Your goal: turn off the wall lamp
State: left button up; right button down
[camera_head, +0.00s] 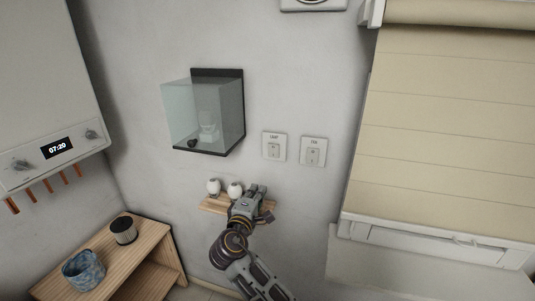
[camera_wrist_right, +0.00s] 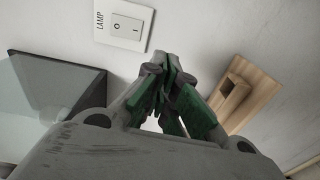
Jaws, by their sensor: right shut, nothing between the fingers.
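The wall lamp (camera_head: 205,113) is a clear glass box on a black back plate, with a pale bulb shape inside; I see no clear glow in it. In the right wrist view, part of a dark-edged glass box (camera_wrist_right: 52,88) shows at the left. The switch marked LAMP (camera_head: 274,147) is on the wall right of the lamp. In the wrist view its white plate and rocker (camera_wrist_right: 124,24) show just beyond my fingertips, apart from them. My right gripper (camera_head: 257,189) is shut and empty, below the switch in the head view. My left gripper is out of view.
A similar FAN switch (camera_head: 313,151) is right of the LAMP switch. A small wooden shelf (camera_head: 211,206) with two white round objects (camera_head: 225,187) is beside my right gripper. A boiler (camera_head: 45,80) hangs at left; a window blind (camera_head: 450,120) is at right.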

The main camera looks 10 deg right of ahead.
aim_at(270, 147)
notch_tip(270, 147, up, 6)
jog(key=s+a+t+h, duration=0.1)
jog(key=shift+r, duration=0.2)
jog(key=shift+w, duration=0.15)
jog(key=p+x, duration=0.3)
jog(key=x, duration=1)
jog(key=shift+w+d+r+p, duration=0.1)
jog(key=shift+d+r+p, duration=0.05)
jog(key=shift+d+p, duration=0.15)
jog(key=shift+w, duration=0.15)
jog(key=shift+d, duration=0.1)
jog(key=shift+w, duration=0.25)
jog(key=shift+d, duration=0.1)
